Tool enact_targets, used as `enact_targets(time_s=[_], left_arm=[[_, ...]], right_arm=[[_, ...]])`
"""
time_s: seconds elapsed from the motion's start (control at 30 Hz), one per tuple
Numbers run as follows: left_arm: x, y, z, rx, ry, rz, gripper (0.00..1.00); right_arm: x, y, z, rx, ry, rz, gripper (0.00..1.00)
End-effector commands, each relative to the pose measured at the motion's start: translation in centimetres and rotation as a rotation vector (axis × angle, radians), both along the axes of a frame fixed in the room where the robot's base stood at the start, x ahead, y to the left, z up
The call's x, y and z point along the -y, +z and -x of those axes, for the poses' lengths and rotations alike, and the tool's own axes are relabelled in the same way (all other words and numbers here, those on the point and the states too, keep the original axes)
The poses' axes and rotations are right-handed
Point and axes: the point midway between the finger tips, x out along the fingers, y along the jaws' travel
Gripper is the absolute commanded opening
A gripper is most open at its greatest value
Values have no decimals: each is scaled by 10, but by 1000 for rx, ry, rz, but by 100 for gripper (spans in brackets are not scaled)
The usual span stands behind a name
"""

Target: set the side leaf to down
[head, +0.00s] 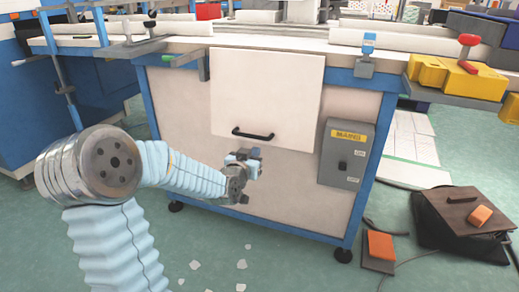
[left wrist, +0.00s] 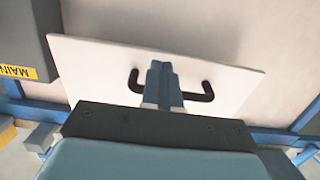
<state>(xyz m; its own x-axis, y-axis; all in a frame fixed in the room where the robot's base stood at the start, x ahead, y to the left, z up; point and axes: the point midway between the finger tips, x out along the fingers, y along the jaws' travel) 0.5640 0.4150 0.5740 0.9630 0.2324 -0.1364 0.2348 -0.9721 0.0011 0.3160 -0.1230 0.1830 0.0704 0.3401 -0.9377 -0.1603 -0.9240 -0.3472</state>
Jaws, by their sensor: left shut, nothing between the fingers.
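The side leaf (head: 267,92) is a pale flat panel hanging from the table's edge against the side of the cabinet. I cannot tell whether it lies fully flat. Its black bar handle (head: 252,134) is near its lower edge. My left gripper (head: 246,155) is just below the handle, shut and empty. In the left wrist view the leaf (left wrist: 225,80) fills the middle, and the shut fingers (left wrist: 158,68) overlap the middle of the handle (left wrist: 207,92). I cannot tell whether they touch it. My right gripper is not in view.
A grey mains switch box (head: 346,153) is on the cabinet right of the leaf. Yellow bins (head: 455,77) stand on a shelf at the right. White scraps (head: 241,264) lie on the open floor in front.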

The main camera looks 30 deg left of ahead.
Motion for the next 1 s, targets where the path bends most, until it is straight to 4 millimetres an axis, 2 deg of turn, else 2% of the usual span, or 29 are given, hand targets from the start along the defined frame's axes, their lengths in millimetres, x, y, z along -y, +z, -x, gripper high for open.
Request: enact_targets(time_s=[0.1,0.3,0.73,1.0], left_arm=[[-5,-3,-20,0,-1,1,0],[-9,-5,-38,1,-1,1,0],[-10,-7,-41,2,-1,-1,0],[-14,-19,-62,70,-2,-18,0]], right_arm=[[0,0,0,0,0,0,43],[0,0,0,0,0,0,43],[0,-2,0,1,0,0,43],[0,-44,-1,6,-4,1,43]])
